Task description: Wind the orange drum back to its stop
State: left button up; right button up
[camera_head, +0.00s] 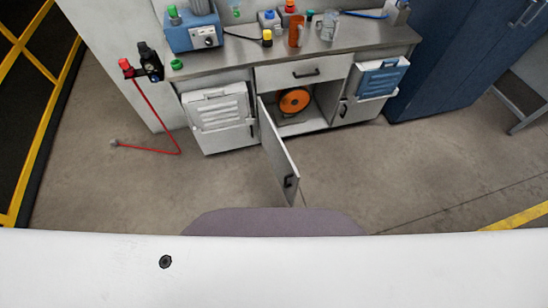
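The orange drum (295,101) is a round orange disc with a dark centre. It sits inside the open cupboard compartment of the grey bench, low down under the drawer. A dark base shows below it. The compartment's door (278,152) stands swung open toward me, with a black handle near its lower end. I cannot tell the drum's stop or its turn position at this size. Neither of my grippers is in view.
The bench top (345,47) holds a blue box device (194,34), an orange cup (296,30) and a clear beaker. A red hose (158,115) hangs at left down to the floor. A blue cabinet (437,60) stands right. Floor before the bench is clear around the open door.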

aim_at(293, 100)
jog(key=i+l, duration=0.15)
jog(key=l, duration=0.15)
jog(key=i+l, duration=0.1)
jog(key=l, duration=0.25)
jog(key=i+l, duration=0.15)
jog(key=l, duration=0.15)
jog(key=i+l, duration=0.1)
jog(key=l, duration=0.25)
jog(key=i+l, duration=0.3)
jog(key=l, duration=0.15)
jog(key=i+l, duration=0.8)
jog(key=i, duration=0.15)
